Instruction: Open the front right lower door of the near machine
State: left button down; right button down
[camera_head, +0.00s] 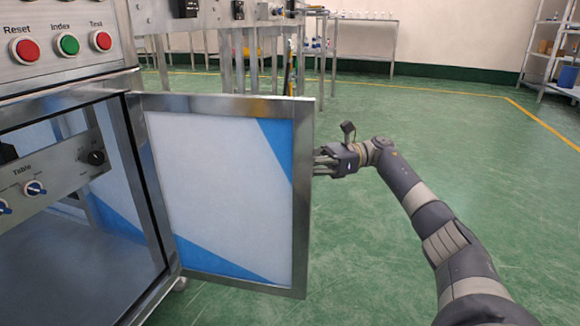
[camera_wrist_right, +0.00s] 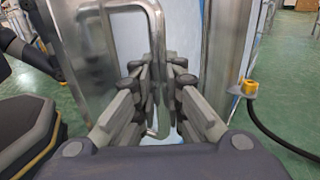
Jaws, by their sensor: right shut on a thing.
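The front right lower door (camera_head: 303,200) of the near machine stands swung out, with a white panel with blue corners in a metal frame. The machine's lower compartment (camera_head: 60,250) is open to view on the left. My right gripper (camera_head: 322,163) is at the door's free edge, partly hidden behind it. In the right wrist view, my right gripper's fingers (camera_wrist_right: 163,88) are closed around the curved metal door handle (camera_wrist_right: 157,35). The handle does not show in the head view. My left gripper is not in view.
A panel with red and green buttons (camera_head: 68,44) is above the doorway. Inside is a control box with knobs (camera_head: 50,180). Green floor (camera_head: 420,140) is clear to the right. A shelf rack (camera_head: 550,50) and benches (camera_head: 365,45) stand farther back.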

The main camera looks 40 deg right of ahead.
jog(key=shift+s+d, duration=0.1)
jog(key=shift+d, duration=0.05)
jog(key=c, duration=1.7)
grip_release()
jog(key=shift+s+d, duration=0.2)
jog(key=v, duration=0.7)
jog(key=shift+d, duration=0.15)
